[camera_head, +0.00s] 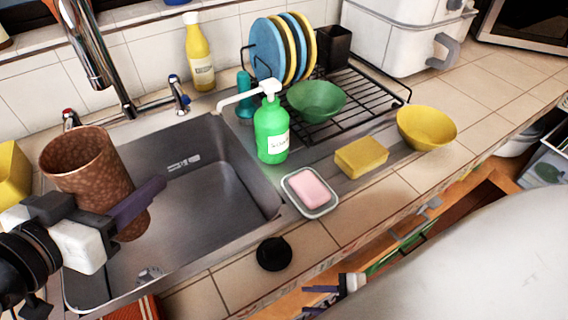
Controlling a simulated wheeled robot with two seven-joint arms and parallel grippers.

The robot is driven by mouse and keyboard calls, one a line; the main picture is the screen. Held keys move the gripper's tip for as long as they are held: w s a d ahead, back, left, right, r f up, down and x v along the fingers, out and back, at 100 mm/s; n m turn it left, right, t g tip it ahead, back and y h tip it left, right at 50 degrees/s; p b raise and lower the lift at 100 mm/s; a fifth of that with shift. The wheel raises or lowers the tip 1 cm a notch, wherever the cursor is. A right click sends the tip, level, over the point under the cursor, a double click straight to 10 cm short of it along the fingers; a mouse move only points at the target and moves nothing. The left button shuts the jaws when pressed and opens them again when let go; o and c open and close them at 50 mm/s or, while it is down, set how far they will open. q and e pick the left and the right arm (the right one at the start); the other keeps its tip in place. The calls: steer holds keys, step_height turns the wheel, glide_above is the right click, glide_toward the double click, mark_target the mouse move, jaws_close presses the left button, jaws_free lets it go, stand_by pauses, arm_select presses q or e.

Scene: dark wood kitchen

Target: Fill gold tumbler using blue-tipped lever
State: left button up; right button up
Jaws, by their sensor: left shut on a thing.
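The tumbler (92,170) is a brown-gold speckled cup. My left gripper (110,208) is shut on it and holds it nearly upright over the left part of the sink (195,205). The metal faucet spout (92,62) hangs above and slightly right of the tumbler's rim; no water stream shows. The blue-tipped lever (178,94) is right of the faucet base, and the red-tipped lever (69,118) is left of it, partly behind the tumbler. The tumbler's inside bottom is hidden. My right gripper (308,299) is low at the counter's front, its purple fingers apart and empty, away from the lever.
A green soap bottle (271,130) stands at the sink's right edge, near a pink soap on a dish (310,190). A yellow sponge (361,156), yellow bowl (426,128) and dish rack (370,92) are farther right. A black round stopper (273,254) lies on the front counter.

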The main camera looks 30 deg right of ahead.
arm_select(q)
steer(key=shift+r, duration=3.15)
arm_select(e)
steer(key=w+a+r+m+t+h, duration=0.1)
steer(key=w+a+r+m+h, duration=0.1)
steer(key=r+m, duration=0.4)
steer(key=shift+a+m+h, duration=0.8)
steer(key=shift+a+m, duration=0.35)
steer(key=shift+m, duration=1.45)
